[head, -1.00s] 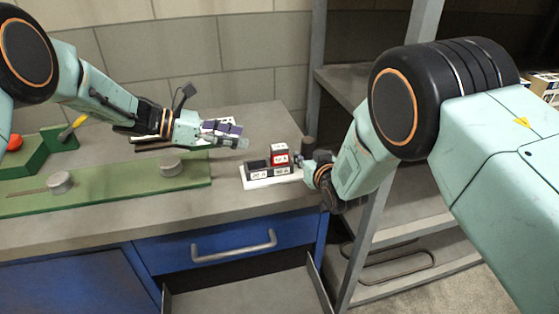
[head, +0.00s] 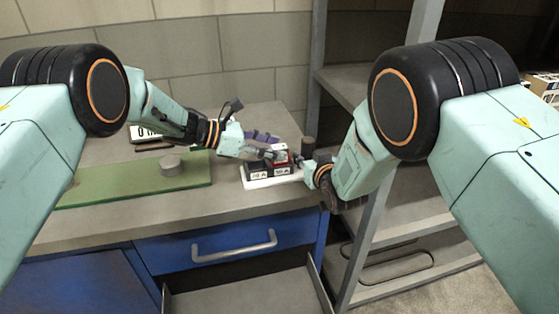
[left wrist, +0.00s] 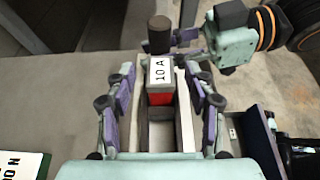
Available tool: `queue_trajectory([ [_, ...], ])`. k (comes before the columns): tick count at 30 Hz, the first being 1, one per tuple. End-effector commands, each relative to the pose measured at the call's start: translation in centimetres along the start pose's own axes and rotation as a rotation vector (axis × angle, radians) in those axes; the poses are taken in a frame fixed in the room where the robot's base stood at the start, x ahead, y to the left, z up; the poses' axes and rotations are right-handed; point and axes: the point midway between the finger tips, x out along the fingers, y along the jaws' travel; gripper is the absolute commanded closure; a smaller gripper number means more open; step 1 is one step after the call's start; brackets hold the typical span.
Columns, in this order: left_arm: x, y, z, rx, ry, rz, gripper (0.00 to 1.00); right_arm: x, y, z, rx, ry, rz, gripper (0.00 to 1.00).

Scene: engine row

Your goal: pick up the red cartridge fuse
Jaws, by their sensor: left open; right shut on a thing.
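The red cartridge fuse (left wrist: 160,98) stands upright at the far end of a fuse holder, its white top marked 10 A. In the head view the fuse (head: 282,157) is partly hidden by my left gripper (head: 276,156). My left gripper (left wrist: 160,88) is open, with a finger on each side of the fuse and visible gaps between. The fuse holder (head: 270,169) is dark with white labels on its front. My right gripper (head: 300,161) is shut at the holder's right end; its exact contact is hard to see.
A dark upright cylinder (head: 308,148) stands just behind my right gripper. A white base (head: 258,184) lies under the holder. A grey shelf rack (head: 400,215) stands on the right.

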Motion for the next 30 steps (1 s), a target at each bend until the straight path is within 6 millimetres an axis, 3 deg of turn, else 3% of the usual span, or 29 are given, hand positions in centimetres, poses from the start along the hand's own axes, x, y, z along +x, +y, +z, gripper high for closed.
queue_trajectory([
  [4, 1.9, 0.0, 0.0, 0.002, 0.001, 0.001, 0.46, 0.1, 0.1, -0.3, 0.001, 0.008, 0.001, 1.00],
  [11, 2.1, 0.1, 0.1, 0.001, 0.000, 0.003, 0.46, 0.1, 0.1, -0.3, 0.001, 0.007, 0.001, 1.00],
  [30, 2.1, 0.0, 0.0, 0.000, 0.000, 0.003, 1.00, 0.1, 0.1, -0.3, 0.001, 0.007, 0.001, 1.00],
])
